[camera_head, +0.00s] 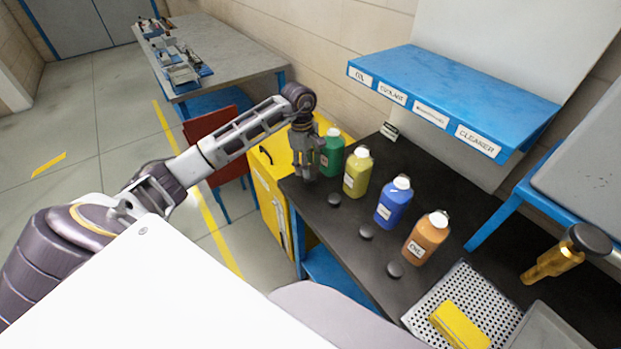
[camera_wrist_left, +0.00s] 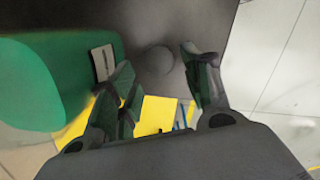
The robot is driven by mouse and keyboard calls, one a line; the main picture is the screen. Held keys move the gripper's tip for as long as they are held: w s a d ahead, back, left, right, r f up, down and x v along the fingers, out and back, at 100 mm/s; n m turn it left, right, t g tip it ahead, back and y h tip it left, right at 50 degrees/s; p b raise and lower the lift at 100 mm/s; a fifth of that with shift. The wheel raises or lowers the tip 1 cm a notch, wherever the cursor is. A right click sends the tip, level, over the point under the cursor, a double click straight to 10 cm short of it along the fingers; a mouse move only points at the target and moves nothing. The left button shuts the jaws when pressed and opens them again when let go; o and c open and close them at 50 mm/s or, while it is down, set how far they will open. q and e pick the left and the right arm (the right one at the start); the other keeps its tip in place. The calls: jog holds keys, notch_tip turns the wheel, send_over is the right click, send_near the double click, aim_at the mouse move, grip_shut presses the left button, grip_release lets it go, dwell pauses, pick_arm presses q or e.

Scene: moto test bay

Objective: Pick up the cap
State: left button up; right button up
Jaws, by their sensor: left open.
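My left gripper (camera_head: 306,172) is open, pointing down at the table's left end, beside the green bottle (camera_head: 331,153). In the left wrist view, a dark round cap (camera_wrist_left: 155,61) lies on the black tabletop, in line with the gap between the spread fingers. I cannot tell how far above it they are. The green bottle (camera_wrist_left: 60,78) stands close at the left there. In the head view, that cap is hidden by the gripper. Other black caps lie in front of the yellow bottle (camera_head: 334,200), the blue bottle (camera_head: 366,232) and the orange bottle (camera_head: 395,269).
The yellow bottle (camera_head: 357,173), blue bottle (camera_head: 394,202) and orange bottle (camera_head: 426,237) stand in a row on the black table (camera_head: 330,227). A blue labelled shelf (camera_head: 450,95) overhangs behind. A perforated tray with a yellow block (camera_head: 459,325) lies at the front right.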

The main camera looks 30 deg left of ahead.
pick_arm(q)
jog(key=shift+d+f+p, duration=0.2)
jog(key=shift+f, duration=0.85)
jog(key=shift+d+f+p, duration=0.15)
jog(key=shift+f, duration=0.9)
jog(key=c, duration=0.5)
